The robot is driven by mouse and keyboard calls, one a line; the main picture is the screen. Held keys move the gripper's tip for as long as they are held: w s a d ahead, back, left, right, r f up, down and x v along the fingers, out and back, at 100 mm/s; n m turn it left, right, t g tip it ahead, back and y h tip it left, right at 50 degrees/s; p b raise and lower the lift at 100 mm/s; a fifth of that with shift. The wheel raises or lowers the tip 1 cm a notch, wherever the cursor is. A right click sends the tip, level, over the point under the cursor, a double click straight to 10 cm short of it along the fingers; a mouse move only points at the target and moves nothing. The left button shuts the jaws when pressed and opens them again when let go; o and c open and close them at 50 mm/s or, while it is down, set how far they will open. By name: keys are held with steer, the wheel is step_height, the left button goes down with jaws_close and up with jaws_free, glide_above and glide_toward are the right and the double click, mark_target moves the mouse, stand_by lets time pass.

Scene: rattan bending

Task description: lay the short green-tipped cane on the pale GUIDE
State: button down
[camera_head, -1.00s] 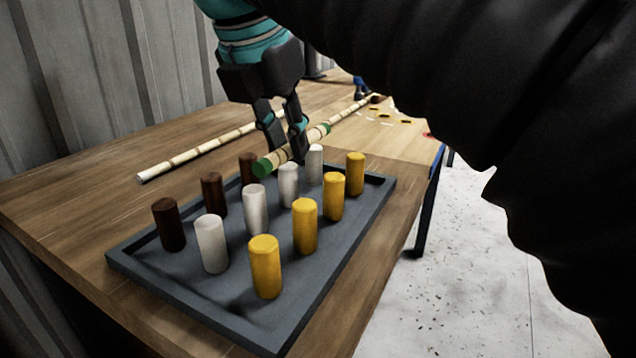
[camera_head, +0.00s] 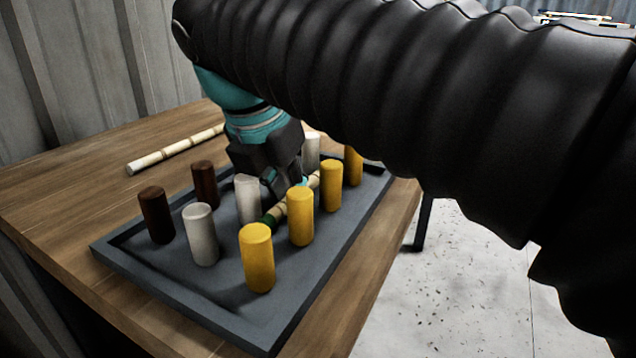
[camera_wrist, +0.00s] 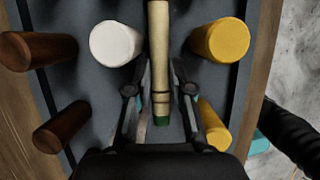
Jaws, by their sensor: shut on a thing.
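The short pale cane with green tips (camera_head: 281,209) is between the white peg row and the yellow peg row on the grey tray (camera_head: 180,309). My gripper (camera_head: 287,188) is shut on it, low among the pegs. In the wrist view the cane (camera_wrist: 159,60) runs lengthwise between my fingers, its green end near my palm. A white peg (camera_wrist: 115,42) is left of it and a yellow peg (camera_wrist: 220,40) right. I cannot tell whether the cane touches the tray floor. The white pegs (camera_head: 201,235) are the pale ones; no separate guide is clear.
Dark brown pegs (camera_head: 156,214) stand along the tray's left side, yellow pegs (camera_head: 257,258) along its right. A long cane (camera_head: 175,151) lies on the wooden table (camera_head: 70,207) behind the tray. The table's right edge is close to the tray.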

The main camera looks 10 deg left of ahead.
steer(key=shift+f, duration=0.1)
steer(key=c, duration=1.3)
jaws_free()
